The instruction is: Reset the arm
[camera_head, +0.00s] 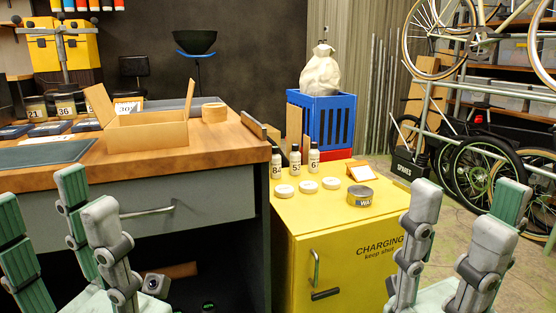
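My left gripper (55,208) stands at the lower left with its fingers pointing up, in front of the grey workbench front. Its fingers are spread, with nothing seen between them. My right gripper (465,215) stands at the lower right, in front of the floor and the bicycles. Its fingers are also spread apart and hold nothing that shows. Both grippers are apart from the things on the bench and the cabinet. The lower parts of both arms are cut off by the bottom edge of the picture.
A yellow cabinet (335,258) carries a wax tin (359,197), white round pieces (308,186), bottles (295,163) and a small card (362,171). The wooden workbench (225,150) holds an open cardboard box (147,131). Bicycles (482,170) stand at the right.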

